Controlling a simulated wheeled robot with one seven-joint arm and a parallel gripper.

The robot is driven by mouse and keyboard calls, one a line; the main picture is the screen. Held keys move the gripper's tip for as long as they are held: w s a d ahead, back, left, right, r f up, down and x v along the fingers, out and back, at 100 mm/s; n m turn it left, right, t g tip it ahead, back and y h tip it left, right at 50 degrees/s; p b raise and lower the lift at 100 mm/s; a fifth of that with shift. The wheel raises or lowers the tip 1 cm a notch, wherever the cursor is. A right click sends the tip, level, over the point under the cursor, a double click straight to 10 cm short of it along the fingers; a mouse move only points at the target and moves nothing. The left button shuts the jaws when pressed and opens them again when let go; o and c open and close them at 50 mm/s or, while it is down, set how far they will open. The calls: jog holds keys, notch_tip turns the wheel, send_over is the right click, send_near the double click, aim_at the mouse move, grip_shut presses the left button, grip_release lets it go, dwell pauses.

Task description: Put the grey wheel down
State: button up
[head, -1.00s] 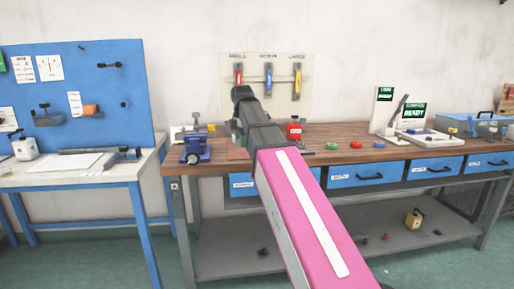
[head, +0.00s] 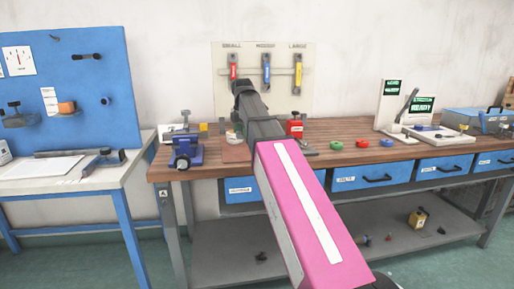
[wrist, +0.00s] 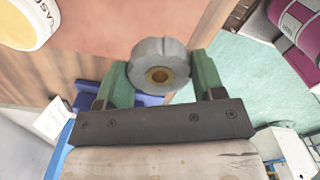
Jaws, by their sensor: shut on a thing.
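The grey wheel (wrist: 160,64) has a brass-coloured hub and shows in the wrist view. My gripper (wrist: 163,78) is shut on it, with a green finger on each side. The wheel hangs near the edge of the wooden bench, and a reddish-brown mat (wrist: 130,25) lies beyond it. I cannot tell its height above the bench. In the head view my arm hides the wheel and the gripper; the mat (head: 235,153) shows just left of the arm.
A blue vise (head: 186,150) stands left of the mat on the workbench (head: 430,148). A red container (head: 295,127) stands right of my arm. Red, green and other coloured rings lie further right.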

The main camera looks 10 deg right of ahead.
jog(key=d+f, duration=0.1)
jog(key=d, duration=0.1)
jog(key=w+d+f, duration=0.1)
jog(key=d+f, duration=0.1)
jog(key=w+d+f, duration=0.1)
jog(key=d, duration=0.1)
jog(key=shift+w+d+f, duration=0.1)
jog(key=shift+d+f, duration=0.05)
jog(key=shift+d, duration=0.15)
jog(key=shift+f, duration=1.95)
jog(key=shift+f, duration=0.1)
jog(key=o, duration=1)
notch_tip(320, 180, up, 12)
jog(key=shift+r, duration=0.15)
